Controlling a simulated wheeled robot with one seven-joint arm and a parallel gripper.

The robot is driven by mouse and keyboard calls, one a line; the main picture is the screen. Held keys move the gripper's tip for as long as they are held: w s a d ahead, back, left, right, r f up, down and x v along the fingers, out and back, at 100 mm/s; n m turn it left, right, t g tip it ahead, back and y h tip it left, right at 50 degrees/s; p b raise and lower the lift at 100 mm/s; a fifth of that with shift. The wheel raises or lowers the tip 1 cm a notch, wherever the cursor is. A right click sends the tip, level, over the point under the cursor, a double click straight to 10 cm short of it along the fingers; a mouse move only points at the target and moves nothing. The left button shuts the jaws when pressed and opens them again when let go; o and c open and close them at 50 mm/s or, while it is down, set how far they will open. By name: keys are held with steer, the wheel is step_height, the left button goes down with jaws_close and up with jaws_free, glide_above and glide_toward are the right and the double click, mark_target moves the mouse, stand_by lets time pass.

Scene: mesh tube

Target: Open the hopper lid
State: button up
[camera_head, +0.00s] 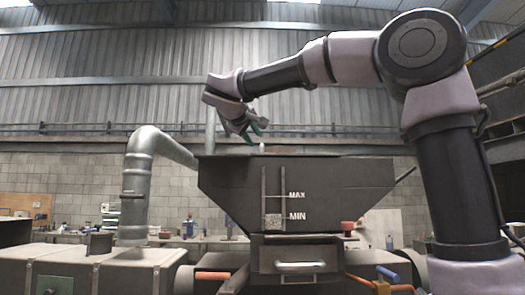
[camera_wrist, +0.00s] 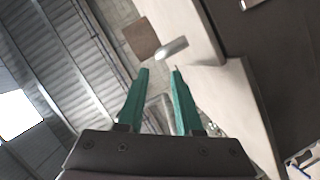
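The dark grey hopper (camera_head: 345,195) stands in the middle of the head view, with MAX and MIN marks and a sight slot on its front. Its top shows only as a thin, nearly level dark edge, so the lid's upper face is hidden there. My gripper (camera_head: 256,135) is above the hopper's top, left of its middle, with teal fingers pointing down and right. In the wrist view my gripper (camera_wrist: 160,72) has its two fingers apart with nothing between them. A rounded metal piece, perhaps a handle (camera_wrist: 172,48), shows just beyond the fingertips; contact is not visible.
A silver duct (camera_head: 138,180) rises left of the hopper. Below the hopper is a dark drawer-like box with a bar handle (camera_head: 300,266). An orange handle (camera_head: 212,276) sits low at left. A sloping bar (camera_head: 405,174) sticks out at the hopper's right.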

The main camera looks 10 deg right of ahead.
steer(key=x, duration=1)
jaws_close()
stand_by(1.2)
